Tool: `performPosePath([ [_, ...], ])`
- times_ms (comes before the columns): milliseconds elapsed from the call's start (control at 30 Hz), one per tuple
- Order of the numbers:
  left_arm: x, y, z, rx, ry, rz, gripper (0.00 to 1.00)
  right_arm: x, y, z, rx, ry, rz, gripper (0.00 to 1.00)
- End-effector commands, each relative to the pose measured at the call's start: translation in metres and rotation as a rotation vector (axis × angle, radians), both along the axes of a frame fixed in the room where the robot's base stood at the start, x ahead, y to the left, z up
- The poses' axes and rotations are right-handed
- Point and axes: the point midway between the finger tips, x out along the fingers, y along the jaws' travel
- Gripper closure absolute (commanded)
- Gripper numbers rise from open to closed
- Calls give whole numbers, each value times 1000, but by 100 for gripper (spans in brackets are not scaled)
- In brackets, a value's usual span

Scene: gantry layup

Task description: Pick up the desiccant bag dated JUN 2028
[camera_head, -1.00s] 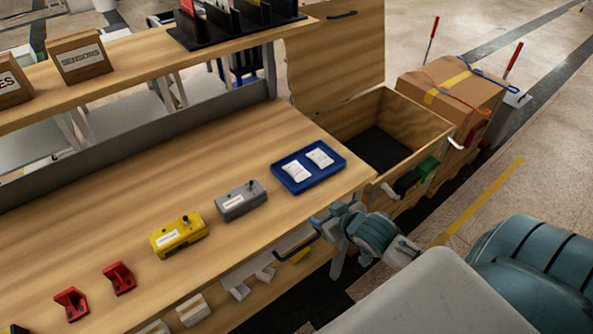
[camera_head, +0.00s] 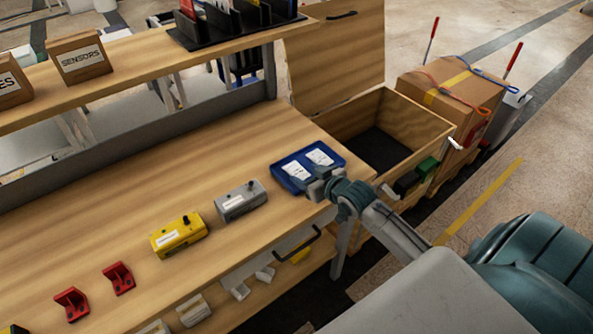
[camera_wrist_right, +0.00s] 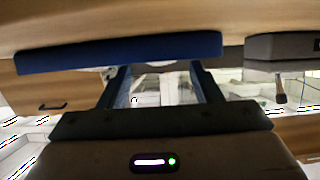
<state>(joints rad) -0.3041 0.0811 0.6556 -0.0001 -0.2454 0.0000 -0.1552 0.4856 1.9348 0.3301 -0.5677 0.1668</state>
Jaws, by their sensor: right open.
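Two white desiccant bags lie side by side in a blue tray (camera_head: 281,177) near the right end of the bench. The left bag (camera_head: 296,171) and the right bag (camera_head: 320,158) carry small print that I cannot read, so I cannot tell which is dated JUN 2028. My right gripper (camera_head: 316,186) is at the tray's front edge in the head view, close to the left bag. In the right wrist view the gripper (camera_wrist_right: 163,75) is open with nothing between its fingers, and the blue tray's edge (camera_wrist_right: 120,52) spans just beyond them. My left gripper is not in view.
A grey box (camera_head: 241,201) and a yellow box (camera_head: 178,236) stand left of the tray, with red brackets (camera_head: 119,278) farther left. An open wooden crate (camera_head: 425,125) stands to the right. A shelf with a SENSORS box (camera_head: 80,62) runs along the back.

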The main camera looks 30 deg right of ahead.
Motion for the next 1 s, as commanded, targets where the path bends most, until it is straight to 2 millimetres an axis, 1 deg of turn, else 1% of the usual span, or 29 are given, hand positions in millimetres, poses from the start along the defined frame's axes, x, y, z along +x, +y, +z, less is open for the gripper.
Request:
performPosePath([
  [33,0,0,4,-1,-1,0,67,8,2,-2,5,-2,-3,42],
  [100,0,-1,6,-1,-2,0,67,17,4,-7,7,-2,-3,42],
  [200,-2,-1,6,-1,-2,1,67,29,5,-12,4,-3,-2,42],
  [333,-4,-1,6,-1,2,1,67,35,5,-16,1,-2,-1,42],
  [533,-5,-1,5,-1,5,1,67,35,5,-16,0,-2,0,42],
  [667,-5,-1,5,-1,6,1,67,35,5,-16,0,-2,0,67],
  [700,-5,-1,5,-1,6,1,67,35,5,-16,0,-2,0,75],
  [1000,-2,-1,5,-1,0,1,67,35,5,-15,0,-2,0,76],
])
